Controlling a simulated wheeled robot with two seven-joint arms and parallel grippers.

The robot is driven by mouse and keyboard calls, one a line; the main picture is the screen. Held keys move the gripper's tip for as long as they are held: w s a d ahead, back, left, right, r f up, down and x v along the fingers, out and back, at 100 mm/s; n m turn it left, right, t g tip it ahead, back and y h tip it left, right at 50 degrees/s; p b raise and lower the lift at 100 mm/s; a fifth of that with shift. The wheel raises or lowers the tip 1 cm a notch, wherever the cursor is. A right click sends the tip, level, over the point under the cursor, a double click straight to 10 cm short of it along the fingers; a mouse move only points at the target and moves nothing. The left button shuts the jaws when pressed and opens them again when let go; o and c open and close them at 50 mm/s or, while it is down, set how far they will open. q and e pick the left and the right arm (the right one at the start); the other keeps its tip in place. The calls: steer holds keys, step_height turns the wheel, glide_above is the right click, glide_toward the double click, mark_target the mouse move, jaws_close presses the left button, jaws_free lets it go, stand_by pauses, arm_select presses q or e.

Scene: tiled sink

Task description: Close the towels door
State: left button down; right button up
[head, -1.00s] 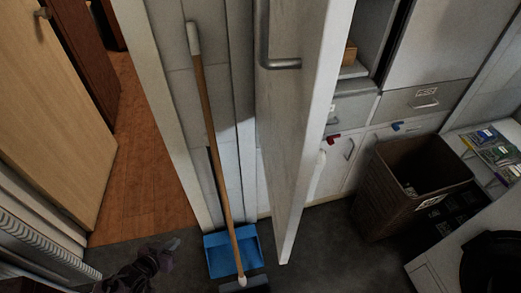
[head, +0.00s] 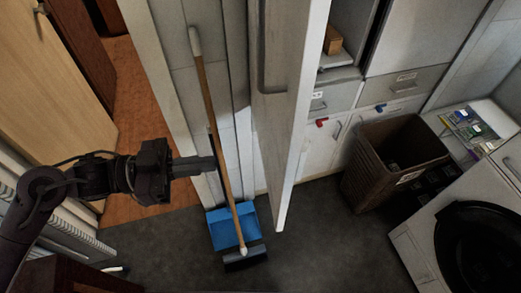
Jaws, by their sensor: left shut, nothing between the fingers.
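The towels door, as I take it, is the tall pale cabinet door (head: 289,130) standing open in the middle of the head view, seen nearly edge-on. My left gripper (head: 212,163) is shut and empty. It points right, in front of the broom and to the left of the door, apart from it in the picture. My right gripper is not in view.
A broom (head: 205,90) leans on the wall with a blue dustpan (head: 232,226) below. A brown bin (head: 390,165) and a washing machine (head: 470,225) stand at the right. A wooden door (head: 50,85) is at the left. Dark floor (head: 320,235) is clear in front of the cabinet door.

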arm_select(q)
steer(key=p, duration=0.3)
glide_toward(278, 155)
steer(key=d, duration=0.3)
steer(key=d+r, duration=0.1)
steer(key=d, duration=0.1)
steer(key=shift+w+d, duration=0.25)
steer(key=shift+w, duration=0.15)
steer(key=shift+d+f, duration=0.2)
steer(key=shift+d, duration=0.45)
steer(key=shift+w, duration=0.1)
